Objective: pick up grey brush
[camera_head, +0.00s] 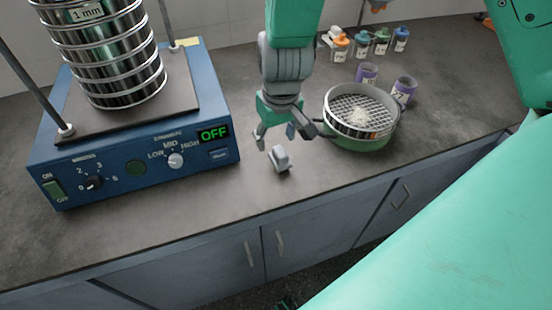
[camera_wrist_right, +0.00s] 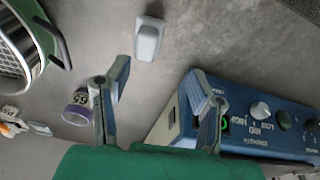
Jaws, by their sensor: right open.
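The small grey brush (camera_head: 279,159) lies on the dark counter near its front edge, to the right of the blue shaker. It also shows in the right wrist view as a pale grey block (camera_wrist_right: 149,38). My right gripper (camera_head: 276,137) comes down from the top and hovers close to the brush, on its far side in the head view. In the right wrist view its two fingers (camera_wrist_right: 162,75) are spread and empty, with the brush beyond them. My left gripper is not in view.
The blue sieve shaker (camera_head: 135,150) with a sieve stack (camera_head: 108,55) stands left and reads OFF. A sieve (camera_head: 362,110) holding white grains sits in a green-based pan at right. Purple-labelled cups (camera_head: 403,91) and small bottles (camera_head: 361,43) stand behind. Counter in front is clear.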

